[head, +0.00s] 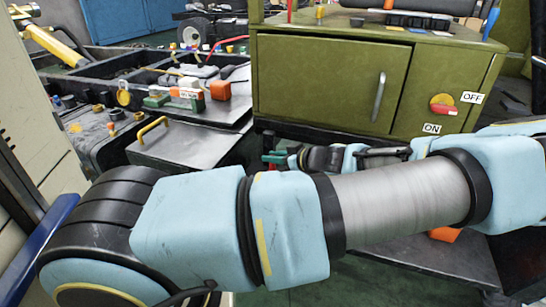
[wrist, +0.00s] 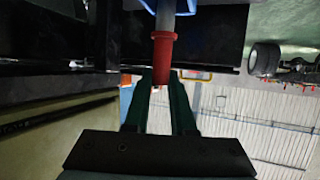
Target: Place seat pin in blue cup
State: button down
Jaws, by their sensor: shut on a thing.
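The seat pin (wrist: 163,48) shows in the wrist view as a red grip with a grey shaft running to the top edge. My gripper (wrist: 161,78) has green fingers, shut on the end of the red grip. A blue piece (wrist: 188,5) shows beside the shaft at the top edge; it may be the blue cup, but it is cut off, and I cannot tell whether the shaft is inside it. In the head view my gripper (head: 274,160) is small, in front of the green cabinet's lower left. No blue cup can be made out there.
A green cabinet (head: 320,82) with a handle and a red switch stands behind my arm. A black chassis frame (head: 130,62) with connectors and cables lies at left. A grey metal plate (head: 190,148) with a yellow handle is left of my gripper. My arm hides much of the foreground.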

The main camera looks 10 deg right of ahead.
jog(key=shift+f+b, duration=0.35)
jog(key=shift+f, duration=0.1)
jog(key=c, duration=0.7)
grip_release()
jog(key=shift+c, duration=0.2)
jog(key=shift+r+p, duration=0.7)
jog(key=b+v, duration=0.2)
jog(key=v, duration=1)
jog(key=s+a+f+m+g+h, duration=0.1)
jog(key=s+a+f+g, duration=0.15)
jog(key=a+g, duration=0.4)
jog(key=s+a+f+m+g+h, duration=0.1)
jog(key=a+f+m+g, duration=0.15)
jog(key=a, duration=0.65)
jog(key=s+a+r+m+h, duration=0.2)
jog(key=a+r+m+h, duration=0.3)
jog(key=r, duration=0.6)
jog(key=a+h, duration=0.1)
jog(key=a, duration=0.1)
jog(key=shift+a+r+h, duration=0.2)
jog(key=shift+a+h, duration=0.1)
jog(key=shift+a, duration=0.1)
